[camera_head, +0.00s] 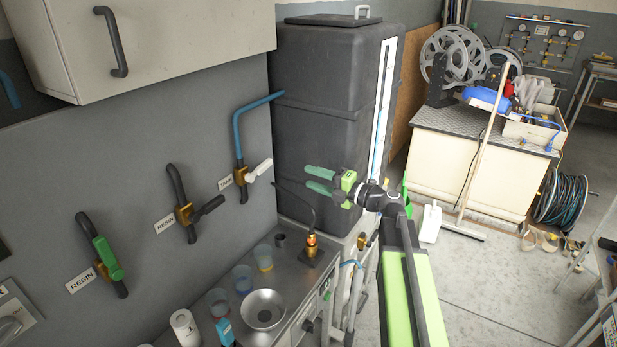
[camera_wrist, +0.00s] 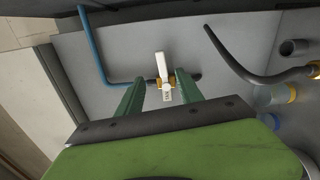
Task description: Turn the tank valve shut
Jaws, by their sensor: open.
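The tank valve has a white lever (camera_head: 260,169) on a brass body (camera_head: 240,176), at the lower end of a blue pipe (camera_head: 237,135) on the grey wall. A small label beside it seems to read "TANK". The lever sticks out to the right and slightly up in the head view. In the wrist view the white lever (camera_wrist: 162,66) lies ahead, between the lines of my fingers. My gripper (camera_head: 307,178) is open and empty, to the right of the lever and apart from it. Its two green fingers also show in the wrist view (camera_wrist: 161,88).
Two other wall valves have a black lever (camera_head: 208,207) and a green lever (camera_head: 106,258). A steel counter (camera_head: 295,275) below holds cups, a metal bowl (camera_head: 263,309) and a brass fitting with a bent dark tube (camera_head: 312,245). A black tank (camera_head: 325,110) stands behind my gripper.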

